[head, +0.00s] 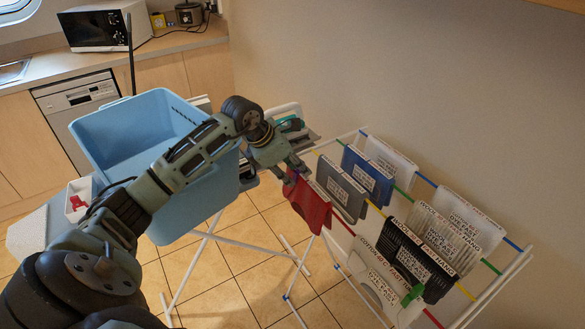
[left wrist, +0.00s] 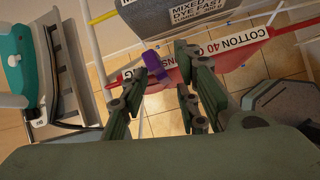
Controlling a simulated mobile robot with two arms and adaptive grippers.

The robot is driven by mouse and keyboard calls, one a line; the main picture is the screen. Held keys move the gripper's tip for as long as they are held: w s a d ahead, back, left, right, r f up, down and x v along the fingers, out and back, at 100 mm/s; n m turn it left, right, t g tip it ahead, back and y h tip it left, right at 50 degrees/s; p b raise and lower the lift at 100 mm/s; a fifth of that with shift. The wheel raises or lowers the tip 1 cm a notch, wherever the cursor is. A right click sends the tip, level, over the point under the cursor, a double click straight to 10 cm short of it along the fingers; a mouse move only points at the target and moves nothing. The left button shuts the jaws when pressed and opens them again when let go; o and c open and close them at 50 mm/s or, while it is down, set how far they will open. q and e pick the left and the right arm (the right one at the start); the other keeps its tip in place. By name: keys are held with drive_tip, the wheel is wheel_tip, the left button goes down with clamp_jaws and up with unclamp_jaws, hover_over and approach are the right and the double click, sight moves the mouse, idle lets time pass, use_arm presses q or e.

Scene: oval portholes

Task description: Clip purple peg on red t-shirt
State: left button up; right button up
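The red t-shirt (head: 309,204) hangs folded over a line near the left end of the drying rack. It also shows in the left wrist view (left wrist: 229,76), with a white label along its top. The purple peg (left wrist: 156,67) is at the shirt's top edge in that view; whether it grips the cloth is hard to tell. My left gripper (left wrist: 165,82) is open, its fingers spread apart, with the peg just beyond the tips and nearer the left finger. In the head view my left gripper (head: 294,173) is just above the shirt. My right gripper is not in view.
The white drying rack (head: 505,277) holds several other folded shirts, including a blue one (head: 368,178) and a grey one (head: 342,191). A green peg (head: 412,295) is on the nearest shirt. A blue basket (head: 135,130) stands at left. A teal iron (left wrist: 18,62) is beside the rack.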

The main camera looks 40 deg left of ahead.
use_arm(q)
drive_tip(key=v, duration=1.2)
